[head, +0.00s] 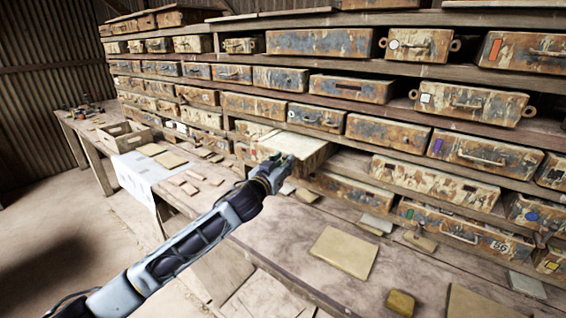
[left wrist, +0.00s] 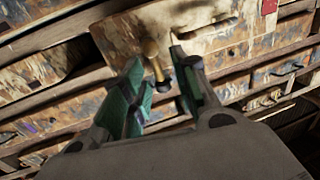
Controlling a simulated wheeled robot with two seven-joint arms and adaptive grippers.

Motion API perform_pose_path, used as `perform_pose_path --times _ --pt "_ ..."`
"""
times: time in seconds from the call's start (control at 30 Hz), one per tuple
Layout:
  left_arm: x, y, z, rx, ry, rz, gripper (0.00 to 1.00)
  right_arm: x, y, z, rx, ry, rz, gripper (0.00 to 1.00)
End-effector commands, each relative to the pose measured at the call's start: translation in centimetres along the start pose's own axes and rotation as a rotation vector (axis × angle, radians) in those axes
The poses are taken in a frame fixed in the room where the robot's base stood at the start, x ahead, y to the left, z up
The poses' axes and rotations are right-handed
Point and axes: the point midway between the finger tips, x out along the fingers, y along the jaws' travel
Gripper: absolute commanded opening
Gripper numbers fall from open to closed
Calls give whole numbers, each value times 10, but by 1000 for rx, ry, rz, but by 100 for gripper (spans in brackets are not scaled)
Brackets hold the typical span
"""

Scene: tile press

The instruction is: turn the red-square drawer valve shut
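A rusty cream drawer (head: 305,150) juts out of the shelf in the head view, just beyond my left gripper (head: 283,163). In the left wrist view, a small red square (left wrist: 269,6) marks the drawer face (left wrist: 225,38) at the top right. A brass-coloured stem with a rounded end (left wrist: 152,52) shows between the green fingers of my left gripper (left wrist: 158,68); it looks like the valve. The fingers are apart, and I see a gap around the stem. Whether either finger touches it I cannot tell. My right gripper is in neither view.
The wooden rack holds rows of worn drawers (head: 361,89) with coloured marks. The bench below carries a large tan tile (head: 344,252), a yellowish block (head: 401,302) and several smaller tiles. A wooden crate (head: 125,136) stands at the far left.

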Motion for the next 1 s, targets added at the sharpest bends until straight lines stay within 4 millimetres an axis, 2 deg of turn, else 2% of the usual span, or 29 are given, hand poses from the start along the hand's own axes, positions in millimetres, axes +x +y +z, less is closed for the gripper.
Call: perform_pose_path --times 0.37,0.6,0.63,1.0 --pt "2 0 0 0 1 0 29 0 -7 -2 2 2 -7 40" --pt "2 0 0 0 1 0 1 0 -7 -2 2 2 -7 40" --pt "2 0 0 0 1 0 0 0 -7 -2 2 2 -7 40" --pt "2 0 0 22 6 0 0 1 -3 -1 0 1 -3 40"
